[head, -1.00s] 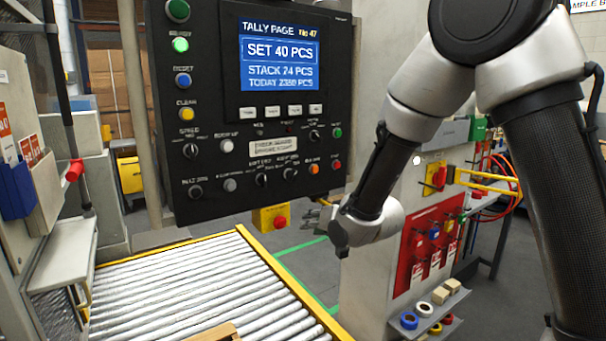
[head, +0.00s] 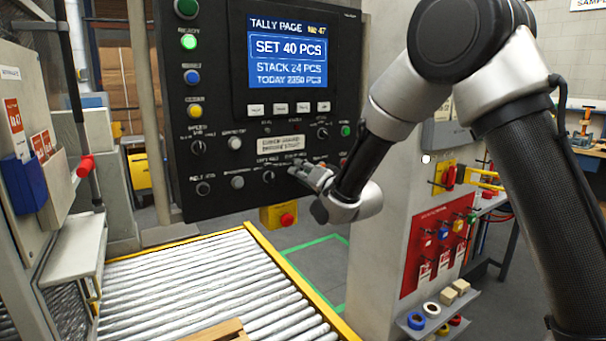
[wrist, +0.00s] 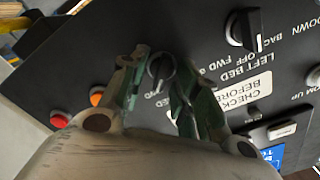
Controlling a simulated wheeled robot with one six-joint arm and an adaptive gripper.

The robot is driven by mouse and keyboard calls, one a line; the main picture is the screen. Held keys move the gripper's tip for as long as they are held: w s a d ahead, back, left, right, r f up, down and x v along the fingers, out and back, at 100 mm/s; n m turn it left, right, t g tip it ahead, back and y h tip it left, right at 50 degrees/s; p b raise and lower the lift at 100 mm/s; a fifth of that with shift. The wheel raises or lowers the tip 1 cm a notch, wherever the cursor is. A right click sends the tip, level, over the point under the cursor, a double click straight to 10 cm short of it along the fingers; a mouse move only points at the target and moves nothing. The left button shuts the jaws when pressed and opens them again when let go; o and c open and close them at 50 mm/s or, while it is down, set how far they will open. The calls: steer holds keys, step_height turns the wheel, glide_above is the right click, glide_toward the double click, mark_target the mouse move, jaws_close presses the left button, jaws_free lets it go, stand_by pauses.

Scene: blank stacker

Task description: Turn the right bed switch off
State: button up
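The black control panel (head: 346,62) fills the upper middle of the head view. My gripper (head: 296,168) is at its lower right part, hiding the right bed switch there. In the wrist view, upside down, a black rotary knob (wrist: 160,67), apparently the right bed switch, sits between the fingertips of my gripper (wrist: 158,78). The fingers are open, one on each side of the knob; I cannot tell whether either touches it. The left bed switch (wrist: 243,31) shows beside it with its label, and also in the head view (head: 268,177).
Orange (wrist: 97,96) and red (wrist: 60,119) buttons sit close beside my gripper. A yellow box with a red button (head: 287,220) hangs below the panel. A roller conveyor (head: 200,285) lies below. A pale column with a red lockout board (head: 425,230) stands right.

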jaws_close()
steer(key=shift+s+a+n, duration=0.1)
steer(key=shift+n, duration=2.1)
steer(key=shift+s+a+n, duration=0.1)
steer(key=shift+n, duration=2.1)
jaws_free()
